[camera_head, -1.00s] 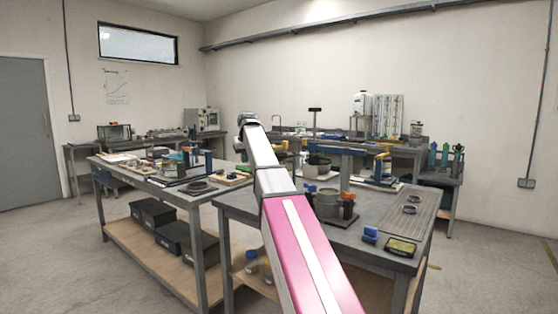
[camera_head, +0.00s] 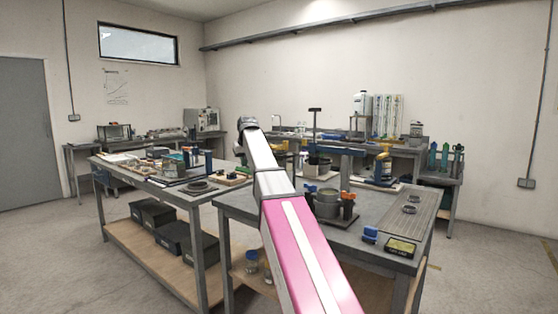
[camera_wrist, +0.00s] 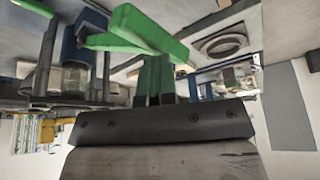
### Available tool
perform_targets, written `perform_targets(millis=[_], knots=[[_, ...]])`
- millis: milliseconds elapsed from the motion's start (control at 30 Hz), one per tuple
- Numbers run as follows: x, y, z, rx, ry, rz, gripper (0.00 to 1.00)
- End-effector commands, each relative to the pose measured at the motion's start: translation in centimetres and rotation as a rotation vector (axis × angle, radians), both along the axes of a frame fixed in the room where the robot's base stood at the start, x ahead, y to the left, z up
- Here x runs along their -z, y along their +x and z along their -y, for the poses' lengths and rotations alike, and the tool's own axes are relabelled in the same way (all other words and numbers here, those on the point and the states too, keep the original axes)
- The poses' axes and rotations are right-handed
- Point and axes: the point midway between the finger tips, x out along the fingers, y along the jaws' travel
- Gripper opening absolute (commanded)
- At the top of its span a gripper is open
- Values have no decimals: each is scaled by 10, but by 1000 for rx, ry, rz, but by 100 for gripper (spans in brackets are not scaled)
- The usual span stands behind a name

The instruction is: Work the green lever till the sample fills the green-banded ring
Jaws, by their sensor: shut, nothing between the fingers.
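The green lever (camera_wrist: 150,30) shows as a thick green bar across the top middle of the wrist view, with a thinner green arm reaching left from it toward a blue block. My gripper (camera_wrist: 153,62) is shut just below the bar in that view. The fingertips overlap the bar's lower edge, and I cannot tell whether they touch it. In the head view my arm hides much of this area, and the fingers cannot be made out. A clear cylinder (camera_wrist: 75,75) stands below the blue block. I cannot make out the sample or a green-banded ring.
A round grey ring (camera_wrist: 222,44) lies on a plate right of the lever. The left bench (camera_head: 180,200) is crowded with fixtures. A floor gap separates the benches.

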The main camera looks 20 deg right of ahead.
Motion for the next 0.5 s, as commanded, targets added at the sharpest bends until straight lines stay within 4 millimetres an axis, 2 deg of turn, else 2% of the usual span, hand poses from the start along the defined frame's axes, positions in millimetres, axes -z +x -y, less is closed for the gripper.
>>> perform_targets(millis=[500], knots=[[32,-3,-3,1,-2,0,0]])
